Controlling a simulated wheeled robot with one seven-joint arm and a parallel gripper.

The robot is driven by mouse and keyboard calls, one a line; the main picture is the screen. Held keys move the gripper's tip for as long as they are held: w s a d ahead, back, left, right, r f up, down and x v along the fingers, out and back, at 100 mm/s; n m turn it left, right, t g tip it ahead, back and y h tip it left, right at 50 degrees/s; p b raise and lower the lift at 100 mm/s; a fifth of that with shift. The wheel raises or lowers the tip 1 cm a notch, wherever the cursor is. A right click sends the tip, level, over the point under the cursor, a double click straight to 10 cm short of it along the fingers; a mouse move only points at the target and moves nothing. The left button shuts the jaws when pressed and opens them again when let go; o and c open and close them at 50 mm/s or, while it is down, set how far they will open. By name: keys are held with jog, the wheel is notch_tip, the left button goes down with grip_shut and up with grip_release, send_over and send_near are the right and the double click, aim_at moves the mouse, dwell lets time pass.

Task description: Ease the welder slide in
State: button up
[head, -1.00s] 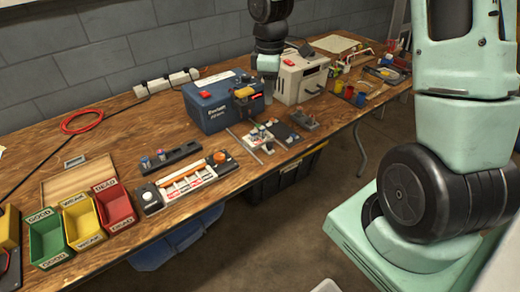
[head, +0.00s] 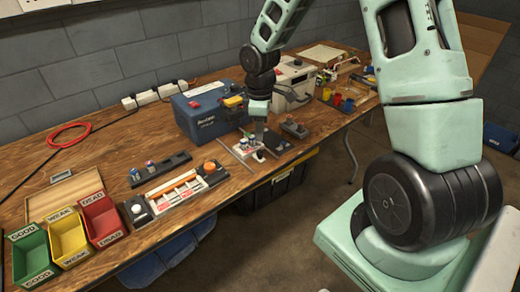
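The welder slide looks to be the small pale plate (head: 247,150) carrying small parts, set between thin metal rails on the bench in front of the blue box. I cannot tell how far in it sits. My gripper (head: 259,140) points down at the right part of this plate, its fingertips close to it or touching it. The fingers are small and dark here, so whether they are open or shut on something does not show. My arm and gripper hide part of the blue box's right side and the area behind the plate.
The blue box (head: 200,112) and beige box (head: 293,82) stand behind. A dark block with a knob (head: 294,127) lies close to the right of the gripper. A white tray (head: 174,192) and green (head: 31,255), yellow (head: 68,240) and red (head: 103,218) bins are left.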

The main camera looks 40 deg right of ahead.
aim_at(260, 152)
jog(key=shift+f+b, duration=0.4)
jog(key=shift+f, duration=3.5)
grip_shut()
